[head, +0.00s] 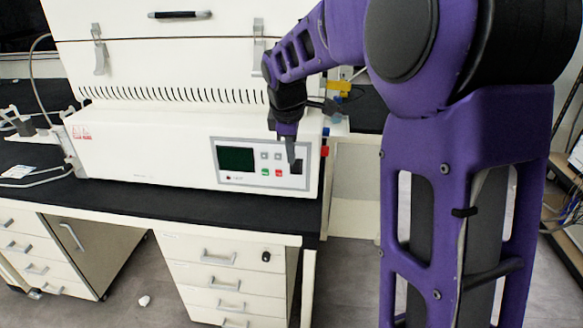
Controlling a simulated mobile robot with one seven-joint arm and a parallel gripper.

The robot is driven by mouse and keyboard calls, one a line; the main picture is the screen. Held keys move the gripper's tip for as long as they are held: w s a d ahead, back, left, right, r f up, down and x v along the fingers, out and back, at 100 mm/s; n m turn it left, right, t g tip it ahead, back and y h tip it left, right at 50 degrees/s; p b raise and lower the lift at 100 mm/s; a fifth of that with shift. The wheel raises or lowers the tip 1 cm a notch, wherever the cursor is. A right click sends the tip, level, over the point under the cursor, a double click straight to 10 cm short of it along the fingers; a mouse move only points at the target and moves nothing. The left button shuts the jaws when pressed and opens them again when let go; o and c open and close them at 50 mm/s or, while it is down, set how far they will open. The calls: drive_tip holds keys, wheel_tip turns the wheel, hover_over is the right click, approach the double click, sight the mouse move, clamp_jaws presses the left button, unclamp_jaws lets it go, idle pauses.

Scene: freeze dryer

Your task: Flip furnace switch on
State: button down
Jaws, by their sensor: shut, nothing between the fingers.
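The furnace (140,153) is a wide white box on a black bench top. Its control panel (227,179) is at the right of its front, with a dark green display (237,159), small green and red buttons and a dark switch (296,167) at the right end. My gripper (291,161) points down in front of the panel, with its fingertips at or very close to the switch's left side. It is shut with nothing held. The fingers overlap the panel, and I cannot tell whether they touch the switch or which way it is set.
My purple arm fills the right of the view. The black bench top (120,196) has a narrow free strip before the furnace. White drawers (225,270) are below. Yellow and blue items (340,88) are behind the furnace's right end. Cables and metal fittings are at the left.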

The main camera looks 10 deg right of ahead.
sight(296, 168)
drive_tip(key=shift+s+r, duration=0.1)
drive_tip(key=w+d+f+b, duration=0.1)
drive_tip(key=w+d+f, duration=0.1)
drive_tip(key=w+f, duration=0.4)
drive_tip(key=x, duration=0.4)
drive_tip(key=shift+s+b, duration=0.2)
drive_tip(key=shift+b, duration=0.2)
drive_tip(key=shift+w, duration=0.1)
